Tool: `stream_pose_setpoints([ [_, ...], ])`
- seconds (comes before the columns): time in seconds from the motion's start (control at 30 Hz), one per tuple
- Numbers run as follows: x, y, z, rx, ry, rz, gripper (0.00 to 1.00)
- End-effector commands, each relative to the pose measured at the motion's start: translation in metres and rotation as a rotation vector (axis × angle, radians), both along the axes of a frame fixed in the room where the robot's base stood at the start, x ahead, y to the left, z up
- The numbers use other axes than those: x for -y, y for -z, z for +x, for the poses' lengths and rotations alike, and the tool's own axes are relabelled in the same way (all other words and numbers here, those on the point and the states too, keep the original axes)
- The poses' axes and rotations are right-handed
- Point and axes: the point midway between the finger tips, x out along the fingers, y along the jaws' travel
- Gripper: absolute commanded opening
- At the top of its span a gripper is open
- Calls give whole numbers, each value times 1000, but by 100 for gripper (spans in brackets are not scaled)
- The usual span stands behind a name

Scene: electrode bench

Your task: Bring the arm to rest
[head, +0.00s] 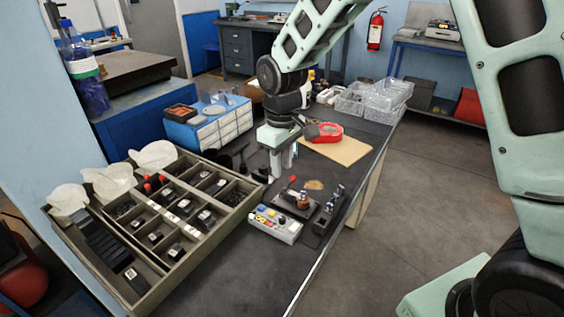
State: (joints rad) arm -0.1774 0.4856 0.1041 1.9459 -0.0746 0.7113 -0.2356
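My arm reaches in from the upper right over the dark bench (228,267). My gripper (281,168) hangs from it, pointing down, above the middle of the bench. Its two fingers stand apart with a narrow gap, and I see nothing held between them. It is behind a small fixture with a dark base plate (283,200), which carries a copper-coloured part (303,201) and a red-tipped lever (292,180). The gripper's exact height above the bench is hard to tell.
A compartment tray (234,221) with small parts fills the bench's left. Blue-and-white drawers (215,129), a wooden board (340,150) with a red tape reel (324,132), and clear bins (374,97) lie behind. Open floor is right.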

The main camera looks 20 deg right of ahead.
Motion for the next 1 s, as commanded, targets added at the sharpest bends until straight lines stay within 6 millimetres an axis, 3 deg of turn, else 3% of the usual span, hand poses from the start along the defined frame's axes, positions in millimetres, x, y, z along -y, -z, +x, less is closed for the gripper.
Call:
stream_pose_setpoints([
  [0.4,0,0,0,0,0,0,28],
  [0.47,-7,-5,-9,0,-7,7,28],
  [0.57,-29,-20,-41,0,-23,28,28],
  [0.73,-66,-49,-135,-4,-65,63,28],
  [0.9,-73,-59,-222,-5,-96,64,28],
  [1.0,-69,-59,-254,0,-104,59,28],
])
